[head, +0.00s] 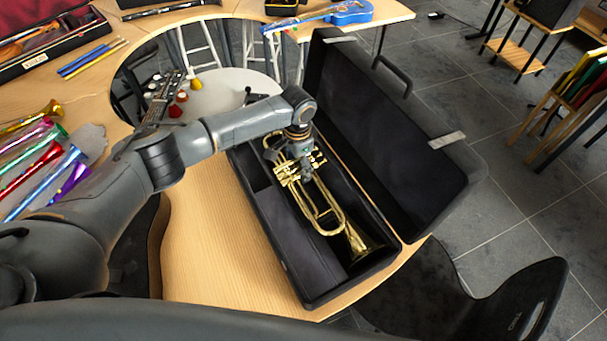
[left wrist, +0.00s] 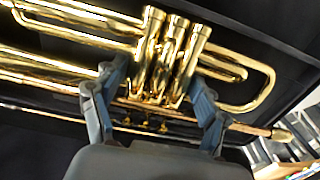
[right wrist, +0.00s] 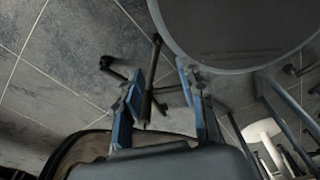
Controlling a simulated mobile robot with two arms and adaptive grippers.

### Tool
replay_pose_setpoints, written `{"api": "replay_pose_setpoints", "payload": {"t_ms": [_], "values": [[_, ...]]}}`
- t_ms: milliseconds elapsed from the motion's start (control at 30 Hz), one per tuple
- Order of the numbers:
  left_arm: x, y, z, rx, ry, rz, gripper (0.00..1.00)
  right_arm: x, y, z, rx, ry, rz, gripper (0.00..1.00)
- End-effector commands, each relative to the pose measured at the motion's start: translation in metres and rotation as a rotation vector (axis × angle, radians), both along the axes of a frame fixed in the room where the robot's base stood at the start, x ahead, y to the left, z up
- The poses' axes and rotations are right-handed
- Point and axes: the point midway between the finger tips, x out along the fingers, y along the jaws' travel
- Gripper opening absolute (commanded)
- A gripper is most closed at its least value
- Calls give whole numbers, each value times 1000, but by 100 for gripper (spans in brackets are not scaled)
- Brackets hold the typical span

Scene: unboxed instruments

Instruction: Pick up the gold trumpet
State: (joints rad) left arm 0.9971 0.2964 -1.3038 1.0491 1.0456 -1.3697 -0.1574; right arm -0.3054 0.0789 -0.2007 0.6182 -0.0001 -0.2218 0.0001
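The gold trumpet (head: 328,212) lies in the black open case, its bell toward the near right end. In the left wrist view, the trumpet's valves (left wrist: 172,58) stand upright across the middle of its tubing. My left gripper (head: 304,165) reaches down into the case at the valve part of the trumpet. Its two fingers (left wrist: 158,82) are spread, one on each side of the valves; I cannot tell whether they touch the metal. In the head view the gripper hides part of the trumpet. My right gripper (right wrist: 160,75) is open and empty, above the floor.
The case (head: 290,255) sits on the wooden table (head: 205,240), its lid (head: 390,150) tilted open to the right. Colourful horns (head: 35,170) lie at the left. A blue guitar (head: 345,13) lies at the back. A black chair (head: 490,300) stands at the near right.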

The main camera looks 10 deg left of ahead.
Motion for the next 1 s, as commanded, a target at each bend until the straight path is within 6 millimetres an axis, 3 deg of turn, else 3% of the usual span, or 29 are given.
{"api": "replay_pose_setpoints", "payload": {"t_ms": [33,267,567,1000], "values": [[0,0,0,0,0,0,55,1,0,0,0,-2,0,40],[2,-1,3,-2,-3,0,10,5,0,1,1,-8,0,40],[2,-1,7,-3,-4,0,10,6,0,-1,0,-10,-1,40],[2,-1,77,-5,-7,-1,10,7,0,-16,0,-10,-1,40]]}}
